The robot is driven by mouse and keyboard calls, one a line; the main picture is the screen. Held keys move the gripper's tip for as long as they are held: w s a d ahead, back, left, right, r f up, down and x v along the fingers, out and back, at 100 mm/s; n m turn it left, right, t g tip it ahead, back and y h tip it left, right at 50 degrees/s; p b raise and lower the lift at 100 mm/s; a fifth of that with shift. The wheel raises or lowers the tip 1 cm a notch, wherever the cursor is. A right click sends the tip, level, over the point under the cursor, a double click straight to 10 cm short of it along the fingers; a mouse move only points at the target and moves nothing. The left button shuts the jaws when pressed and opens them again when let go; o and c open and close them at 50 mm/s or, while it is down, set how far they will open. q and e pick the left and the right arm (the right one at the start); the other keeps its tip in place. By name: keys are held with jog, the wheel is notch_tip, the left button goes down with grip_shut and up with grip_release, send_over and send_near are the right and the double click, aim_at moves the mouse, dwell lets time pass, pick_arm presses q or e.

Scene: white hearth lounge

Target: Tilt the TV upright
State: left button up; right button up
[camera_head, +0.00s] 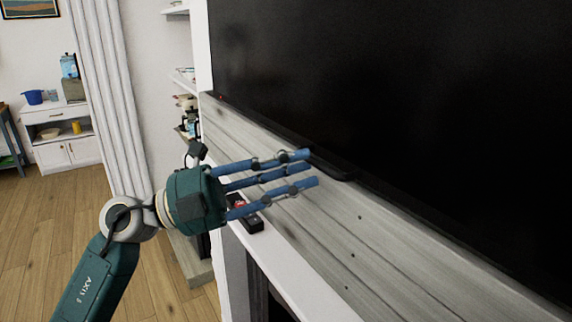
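The TV (400,85) is a large black screen filling the upper right of the head view. Its thin dark lower edge slopes down to the right across a grey wood-plank panel, and its right part runs out of the picture. My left gripper (308,168) has three blue fingers held straight and apart, with nothing between them. Its fingertips are at the TV's lower edge, beside a short black bar (337,170) there. I cannot tell whether they touch. My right gripper is not in view.
A white mantel ledge (290,265) lies below the plank panel (375,235). A small black object (246,219) with red on it rests there. White shelves (178,10) stand left of the TV. A white cabinet (62,135) is farther back. Wooden floor (40,225) at the left is clear.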

pick_arm(q)
jog(key=v, duration=1)
jog(key=shift+s+a, duration=0.15)
